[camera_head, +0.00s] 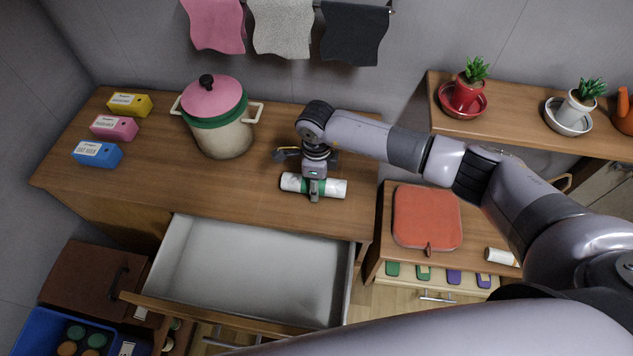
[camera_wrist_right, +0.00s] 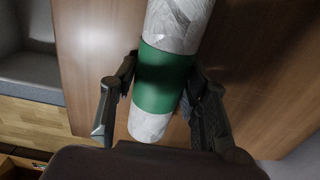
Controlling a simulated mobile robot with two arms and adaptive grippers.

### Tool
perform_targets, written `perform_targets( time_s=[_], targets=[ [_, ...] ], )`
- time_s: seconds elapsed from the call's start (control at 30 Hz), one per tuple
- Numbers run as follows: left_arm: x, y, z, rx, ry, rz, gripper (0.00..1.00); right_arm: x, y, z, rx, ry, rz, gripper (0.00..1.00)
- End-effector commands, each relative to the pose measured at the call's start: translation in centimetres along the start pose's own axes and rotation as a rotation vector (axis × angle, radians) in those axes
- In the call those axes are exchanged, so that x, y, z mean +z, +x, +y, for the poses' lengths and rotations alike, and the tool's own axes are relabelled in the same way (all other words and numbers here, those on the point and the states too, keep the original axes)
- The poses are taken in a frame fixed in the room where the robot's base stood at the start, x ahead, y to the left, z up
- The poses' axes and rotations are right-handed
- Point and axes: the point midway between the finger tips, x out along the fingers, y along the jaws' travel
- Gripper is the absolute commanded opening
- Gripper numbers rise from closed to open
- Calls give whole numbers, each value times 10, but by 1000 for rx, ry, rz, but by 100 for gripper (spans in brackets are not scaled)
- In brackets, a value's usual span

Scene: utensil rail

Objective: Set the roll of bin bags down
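The roll of bin bags (camera_head: 332,188) is a white cylinder with a green band around its middle. It lies level over the wooden counter, near its front edge to the right of centre; I cannot tell whether it touches the top. My right gripper (camera_head: 314,189) comes down on it from above. In the right wrist view, the fingers of my right gripper (camera_wrist_right: 163,88) press on both sides of the roll (camera_wrist_right: 160,84) at its green band. My left gripper is not in view.
An open, empty drawer (camera_head: 245,265) juts out below the counter (camera_head: 240,185). A pot with a pink lid (camera_head: 222,125) and several small boxes (camera_head: 113,128) stand left on the counter. A lower cabinet at right holds a red pad (camera_head: 426,216) and a small white cylinder (camera_head: 502,257).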

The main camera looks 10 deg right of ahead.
Motion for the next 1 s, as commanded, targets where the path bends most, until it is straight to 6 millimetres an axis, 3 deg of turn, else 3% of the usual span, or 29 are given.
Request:
perform_targets(
  time_s=[0.17, 0.6, 1.0],
  targets=[
    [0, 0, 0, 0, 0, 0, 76, 0, 0, 0, 0, 1, 0, 57],
    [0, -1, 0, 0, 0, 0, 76, 0, -9, -1, -2, 0, -1, 57],
    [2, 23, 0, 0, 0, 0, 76, 0, -90, -2, -5, 0, -2, 57]
  ],
)
